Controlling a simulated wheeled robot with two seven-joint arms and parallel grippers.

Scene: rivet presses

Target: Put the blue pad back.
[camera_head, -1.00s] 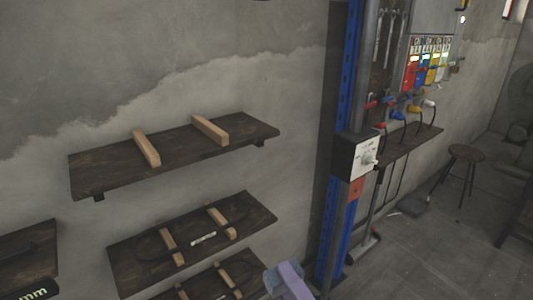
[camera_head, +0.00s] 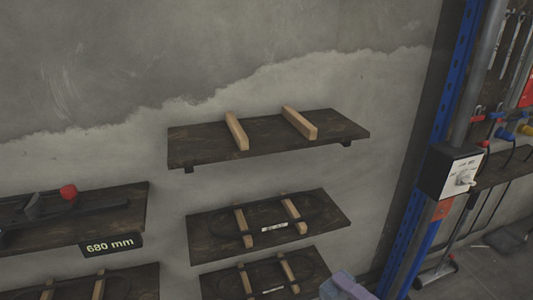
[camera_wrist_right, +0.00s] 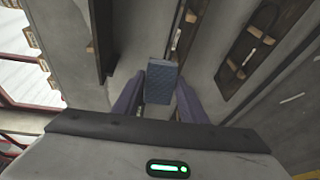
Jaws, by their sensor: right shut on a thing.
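The blue pad (camera_wrist_right: 161,84) is a small, flat blue-grey block in the right wrist view. My right gripper (camera_wrist_right: 160,92) is shut on it, with one purple finger on each side. In the head view only a pale purple-grey part of my right gripper (camera_head: 344,286) shows at the bottom edge, in front of the lower shelves. The pad cannot be told apart there. My left gripper is in neither view.
An upper dark shelf (camera_head: 215,150) with two wooden bars is otherwise empty. Shelves below (camera_head: 335,220) hold black loops on bars. A left shelf (camera_head: 135,198) bears a red-knobbed black tool and a "680 mm" label (camera_head: 111,245). A blue post (camera_head: 405,235) stands right.

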